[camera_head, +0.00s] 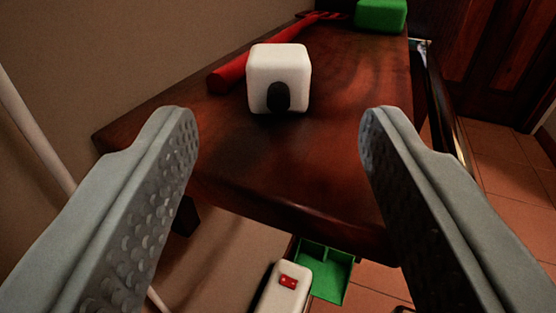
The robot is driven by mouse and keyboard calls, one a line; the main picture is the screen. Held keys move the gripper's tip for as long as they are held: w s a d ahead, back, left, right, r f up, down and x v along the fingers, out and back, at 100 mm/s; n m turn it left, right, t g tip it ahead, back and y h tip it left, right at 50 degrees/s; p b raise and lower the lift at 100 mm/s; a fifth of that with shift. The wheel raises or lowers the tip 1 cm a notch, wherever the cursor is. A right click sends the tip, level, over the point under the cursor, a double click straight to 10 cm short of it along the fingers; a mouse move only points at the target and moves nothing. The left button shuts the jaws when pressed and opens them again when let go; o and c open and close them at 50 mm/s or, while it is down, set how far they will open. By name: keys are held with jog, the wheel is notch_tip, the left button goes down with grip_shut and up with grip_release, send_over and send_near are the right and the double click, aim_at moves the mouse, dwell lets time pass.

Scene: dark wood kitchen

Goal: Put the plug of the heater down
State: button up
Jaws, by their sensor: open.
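A white rounded block (279,68) with a dark oval part on its front face sits on the dark wooden table top; it may be the plug, but I cannot tell for certain. My gripper (279,116) is open, its two grey dimpled fingers spread wide to the left and right. The block is beyond the fingertips, roughly centred between them in the picture, and nothing is held. Below the table's front edge is a white body with a red switch (288,282), partly cut off by the frame; I cannot tell whether it is the heater.
The wooden table (300,190) has clear room in front of the block. A red rod-like object (228,75) lies behind it. A green block (381,15) is at the back. A green tray (324,268) is below the edge. A white pole (36,130) stands left.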

jog(key=shift+s+d+r, duration=0.1)
jog(key=shift+s, duration=1)
jog(key=shift+s+d+r, duration=0.1)
jog(key=shift+s, duration=1)
jog(key=s+r+h, duration=0.1)
jog(key=s+r, duration=1.5)
jog(key=r, duration=0.4)
jog(key=s+r, duration=0.4)
jog(key=s, duration=0.8)
jog(key=s+a+r, duration=0.1)
jog(key=s+r, duration=0.4)
jog(key=s, duration=0.7)
jog(key=shift+a+m+g, duration=0.15)
jog(key=shift+m+g, duration=0.15)
jog(key=shift+m, duration=0.1)
